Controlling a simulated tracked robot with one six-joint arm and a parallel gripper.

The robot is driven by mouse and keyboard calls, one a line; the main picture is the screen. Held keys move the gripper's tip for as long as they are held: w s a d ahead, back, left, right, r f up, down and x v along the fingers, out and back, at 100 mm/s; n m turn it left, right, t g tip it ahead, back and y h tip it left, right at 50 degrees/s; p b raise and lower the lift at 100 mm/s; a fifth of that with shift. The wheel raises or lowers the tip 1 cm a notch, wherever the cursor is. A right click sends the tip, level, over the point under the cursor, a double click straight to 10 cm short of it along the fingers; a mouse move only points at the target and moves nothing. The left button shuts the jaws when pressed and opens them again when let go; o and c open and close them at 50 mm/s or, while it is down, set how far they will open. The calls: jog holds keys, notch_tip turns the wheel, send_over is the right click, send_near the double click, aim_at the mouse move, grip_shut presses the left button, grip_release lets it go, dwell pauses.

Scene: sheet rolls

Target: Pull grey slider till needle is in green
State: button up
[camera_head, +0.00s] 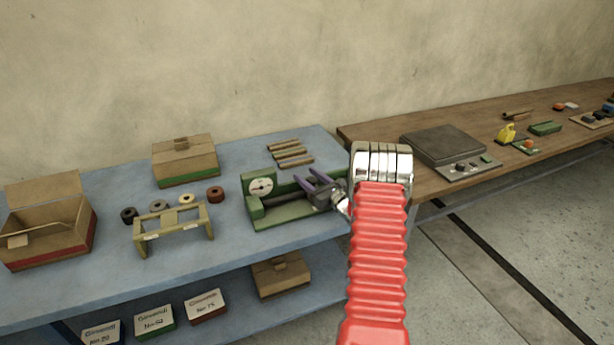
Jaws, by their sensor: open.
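A green device (257,210) stands on the blue table. Its round white dial (261,186) faces me at its left end; the dark needle and any green zone are too small to read. My gripper (304,175) is over the right part of the device, with its two purple fingers apart and pointing up and left. I cannot make out the grey slider clearly; my gripper and arm cover the right part of the device. I cannot tell whether the fingers touch anything.
A tan stand (174,230) and several small rolls lie left of the device. A closed box (184,163) and several rods (290,153) lie behind it. An open box (50,228) stands far left. A brown table (390,132) with a grey flat unit (441,144) adjoins at right.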

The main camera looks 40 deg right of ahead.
jog(key=shift+w, duration=0.5)
grip_shut()
dwell(0.4)
